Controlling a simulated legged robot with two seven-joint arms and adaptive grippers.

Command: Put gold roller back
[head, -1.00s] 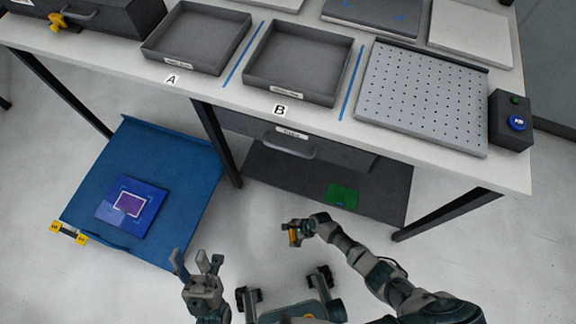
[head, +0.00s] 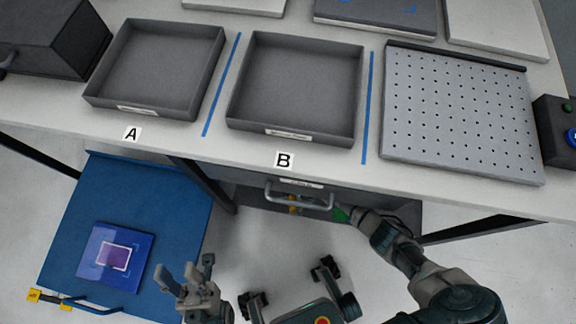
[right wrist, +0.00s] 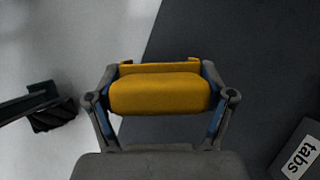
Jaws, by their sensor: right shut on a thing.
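The gold roller (right wrist: 160,93) is held across the fingers of my right gripper (right wrist: 160,88), which is shut on it in the right wrist view. In the head view, the roller (head: 293,206) shows only as a small yellow patch behind the drawer handle, below the table's front edge.
The drawer handle (head: 300,203) juts out under the table front, close to my right arm. Trays A (head: 165,107) and B (head: 250,122) and a perforated plate (head: 460,170) are on the table. The blue panel (head: 75,200) is at left.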

